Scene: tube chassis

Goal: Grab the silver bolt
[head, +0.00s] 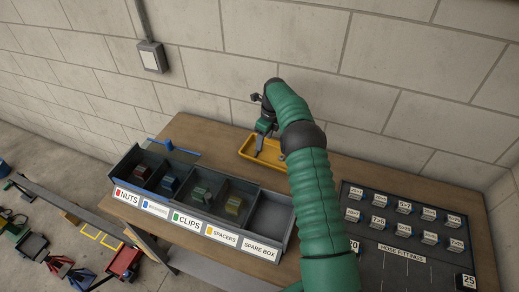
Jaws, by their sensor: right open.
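My right arm comes in from the lower right, and its right gripper (259,150) points down at the left part of the yellow tray (246,157) at the back of the workbench. The gripper is open. A grey strip shows at its tip over the tray; I cannot tell whether it is a finger or another thing. I cannot make out a silver bolt. The arm hides the tray's right part, and the gripper covers some of its inside. My left gripper is not in view.
A dark bin row (250,211) with labelled compartments stands left of my arm; several hold small blocks, while the spare box looks empty. A dark hose fittings board (390,265) with several small labelled blocks lies at right. A blue bar (172,147) sits behind the bins.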

